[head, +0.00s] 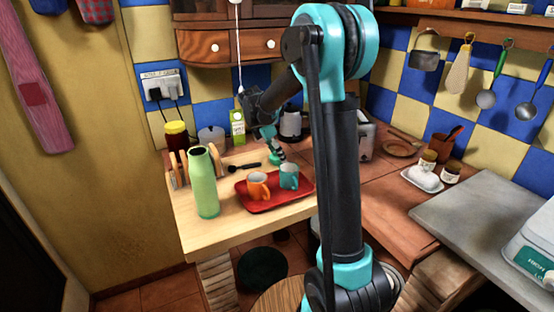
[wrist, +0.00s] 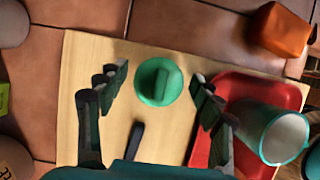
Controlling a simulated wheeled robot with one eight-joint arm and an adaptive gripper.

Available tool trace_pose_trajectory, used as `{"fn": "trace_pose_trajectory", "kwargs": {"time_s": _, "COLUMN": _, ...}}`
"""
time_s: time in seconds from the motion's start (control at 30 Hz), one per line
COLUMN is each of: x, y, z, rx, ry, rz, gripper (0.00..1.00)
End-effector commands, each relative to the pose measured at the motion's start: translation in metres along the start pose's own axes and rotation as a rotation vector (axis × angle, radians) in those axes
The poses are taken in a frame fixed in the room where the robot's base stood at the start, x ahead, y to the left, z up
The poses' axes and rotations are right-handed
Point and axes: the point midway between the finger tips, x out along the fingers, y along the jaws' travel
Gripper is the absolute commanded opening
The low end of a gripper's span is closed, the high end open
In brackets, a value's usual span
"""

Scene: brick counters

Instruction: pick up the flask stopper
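The flask stopper, a round green cap with a raised grip bar, lies on the light wooden board in the wrist view (wrist: 159,82). In the head view a small part of it shows (head: 274,158) below my gripper. My gripper (wrist: 158,88) is open, one dark finger on each side of the stopper with gaps to both. I cannot tell how high the fingertips are above the board. The tall green flask (head: 203,182) stands upright, its mouth open, at the front left of the board.
A red tray (wrist: 256,88) lies just right of the stopper, close to the right finger. It holds an orange mug (head: 257,187) and a teal mug (head: 289,177). A dark spoon-like utensil (wrist: 136,140) lies beside the stopper. Jars and a carton (head: 238,128) stand behind.

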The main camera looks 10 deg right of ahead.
Motion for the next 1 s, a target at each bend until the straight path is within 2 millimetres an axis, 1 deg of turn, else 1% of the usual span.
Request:
{"fn": "trace_pose_trajectory", "kwargs": {"time_s": 0.03, "x": 0.000, "y": 0.000, "z": 0.000, "rx": 0.000, "ry": 0.000, "rz": 0.000, "gripper": 0.56}}
{"fn": "trace_pose_trajectory", "kwargs": {"time_s": 0.07, "x": 0.000, "y": 0.000, "z": 0.000, "rx": 0.000, "ry": 0.000, "rz": 0.000, "gripper": 0.52}}
{"fn": "trace_pose_trajectory", "kwargs": {"time_s": 0.3, "x": 0.000, "y": 0.000, "z": 0.000, "rx": 0.000, "ry": 0.000, "rz": 0.000, "gripper": 0.22}}
{"fn": "trace_pose_trajectory", "kwargs": {"time_s": 0.57, "x": -0.002, "y": 0.000, "z": 0.001, "rx": 0.000, "ry": 0.000, "rz": 0.000, "gripper": 0.21}}
{"fn": "trace_pose_trajectory", "kwargs": {"time_s": 0.73, "x": -0.012, "y": 0.000, "z": 0.005, "rx": 0.000, "ry": 0.000, "rz": 0.000, "gripper": 0.21}}
{"fn": "trace_pose_trajectory", "kwargs": {"time_s": 0.87, "x": -0.031, "y": -0.001, "z": 0.013, "rx": 0.000, "ry": 0.000, "rz": 0.000, "gripper": 0.21}}
{"fn": "trace_pose_trajectory", "kwargs": {"time_s": 0.97, "x": -0.056, "y": -0.001, "z": 0.023, "rx": 0.000, "ry": 0.000, "rz": 0.000, "gripper": 0.21}}
{"fn": "trace_pose_trajectory", "kwargs": {"time_s": 1.0, "x": -0.067, "y": 0.000, "z": 0.028, "rx": 0.000, "ry": 0.000, "rz": 0.000, "gripper": 0.21}}
